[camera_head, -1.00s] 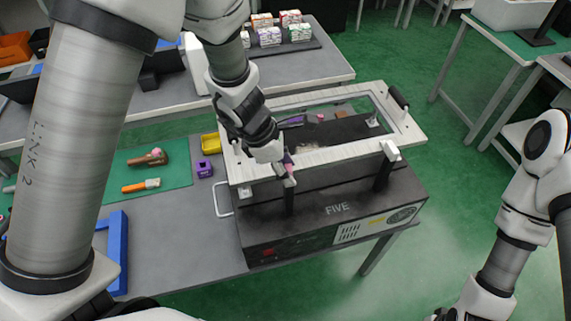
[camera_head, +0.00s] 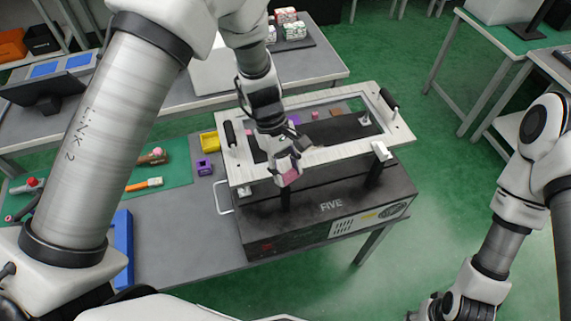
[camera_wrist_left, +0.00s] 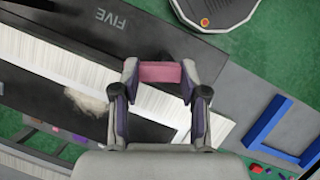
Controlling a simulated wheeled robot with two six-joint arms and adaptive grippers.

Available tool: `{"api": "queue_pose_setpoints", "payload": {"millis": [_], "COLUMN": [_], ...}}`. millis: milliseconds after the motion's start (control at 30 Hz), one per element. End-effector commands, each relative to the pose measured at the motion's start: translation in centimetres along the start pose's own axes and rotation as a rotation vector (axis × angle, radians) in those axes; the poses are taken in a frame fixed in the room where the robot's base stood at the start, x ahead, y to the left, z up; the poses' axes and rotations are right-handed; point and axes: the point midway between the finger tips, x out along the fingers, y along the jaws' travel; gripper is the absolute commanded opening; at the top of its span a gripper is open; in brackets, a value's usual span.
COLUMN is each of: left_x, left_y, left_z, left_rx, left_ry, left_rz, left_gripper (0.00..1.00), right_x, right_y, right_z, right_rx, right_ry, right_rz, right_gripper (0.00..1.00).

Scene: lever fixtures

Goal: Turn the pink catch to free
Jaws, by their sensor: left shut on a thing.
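The pink catch (camera_head: 289,177) is at the front edge of the pale frame (camera_head: 330,153), which stands raised over the dark box marked FIVE (camera_head: 325,208). My left gripper (camera_head: 288,174) is shut on the catch. In the left wrist view, the catch (camera_wrist_left: 160,72) is a pink bar lying across between the two fingertips of my left gripper (camera_wrist_left: 160,78), with a finger at each end. The catch's pivot is hidden.
A yellow bin (camera_head: 209,141) and a purple block (camera_head: 204,167) stand left of the frame. Tools lie on a green mat (camera_head: 178,172). A blue bracket (camera_head: 123,245) lies near my left arm. Black handles (camera_head: 389,98) rise from the frame. Green floor is open at the right.

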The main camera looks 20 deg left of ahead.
Motion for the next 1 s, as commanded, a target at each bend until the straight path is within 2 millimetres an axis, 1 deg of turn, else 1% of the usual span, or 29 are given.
{"api": "queue_pose_setpoints", "payload": {"millis": [33, 200, 433, 700, 1000], "left_x": [-0.2, -0.1, 0.0, 0.1, 0.1], "left_y": [0.1, 0.1, 0.2, 0.1, 0.1], "left_z": [0.1, 0.2, 0.3, 0.4, 0.4], "left_rx": [0.04, 0.17, 0.299, 0.369, 0.379], "left_ry": [0.0, 0.001, 0.001, 0.0, 0.0], "left_rz": [-0.016, -0.07, -0.122, -0.152, -0.156], "left_gripper": [0.09, 0.09, 0.09, 0.09, 0.09], "right_x": [-0.4, -0.9, -1.3, -1.5, -1.5], "right_y": [0.0, 0.0, 0.0, 0.0, 0.0], "right_z": [0.0, 0.0, 0.0, 0.0, 0.0], "right_rx": [0.0, 0.0, 0.0, 0.0, 0.0], "right_ry": [0.0, 0.0, 0.0, 0.0, 0.0], "right_rz": [0.0, 0.0, 0.0, 0.0, 0.0], "right_gripper": [0.4, 0.4, 0.4, 0.4, 0.4]}}
